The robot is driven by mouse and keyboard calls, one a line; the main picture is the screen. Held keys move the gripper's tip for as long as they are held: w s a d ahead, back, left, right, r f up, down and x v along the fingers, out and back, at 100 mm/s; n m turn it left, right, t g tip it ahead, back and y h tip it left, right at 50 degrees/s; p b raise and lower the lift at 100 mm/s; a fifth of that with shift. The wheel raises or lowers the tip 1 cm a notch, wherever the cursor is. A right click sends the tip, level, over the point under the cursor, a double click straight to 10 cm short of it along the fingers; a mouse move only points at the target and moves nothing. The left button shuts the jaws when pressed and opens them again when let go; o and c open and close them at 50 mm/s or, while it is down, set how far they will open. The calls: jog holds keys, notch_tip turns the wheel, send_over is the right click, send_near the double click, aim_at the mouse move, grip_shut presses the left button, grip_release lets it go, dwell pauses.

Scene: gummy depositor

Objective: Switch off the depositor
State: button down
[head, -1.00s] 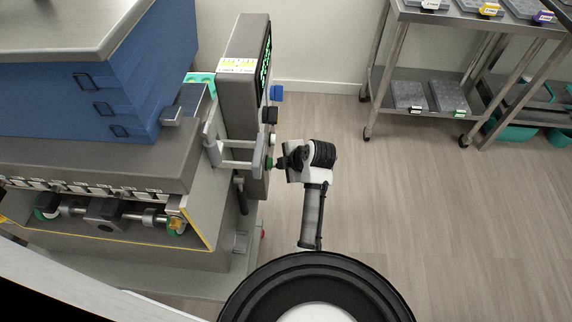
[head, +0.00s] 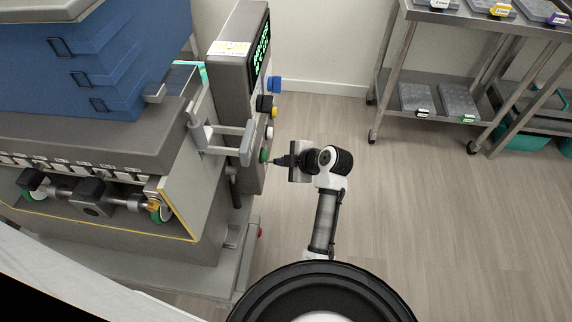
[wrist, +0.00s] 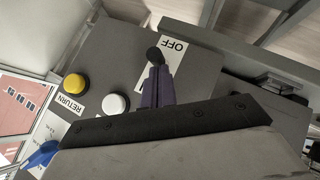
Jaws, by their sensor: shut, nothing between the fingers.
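The depositor (head: 110,235) stands on the left, with a grey upright control panel (head: 235,75). Its side face carries blue and black knobs, a yellow button, a white button (head: 269,132) and a green control (head: 264,156) lowest down. My gripper (head: 274,161) is shut and empty, its tip at the green control; contact cannot be told. In the wrist view, my shut fingers (wrist: 157,85) point at a dark round control (wrist: 154,54) beside the OFF label (wrist: 173,46). The fingers partly cover that label's surroundings. The yellow button (wrist: 75,82) and white button also show there.
A grey handle bracket (head: 222,140) juts out near the panel's front side. A metal shelf cart (head: 430,100) with trays stands at the back right. The floor (head: 420,220) to the right of my arm is clear.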

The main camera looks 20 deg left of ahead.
jog(key=y+b, duration=0.1)
jog(key=b, duration=0.1)
jog(key=f+y+b, duration=0.1)
jog(key=y+b, duration=0.1)
jog(key=shift+d+f+m+b, duration=0.3)
jog(key=shift+d+m, duration=0.05)
jog(key=shift+m, duration=0.05)
jog(key=shift+w+r, duration=0.1)
jog(key=shift+r, duration=0.65)
jog(key=shift+d, duration=0.15)
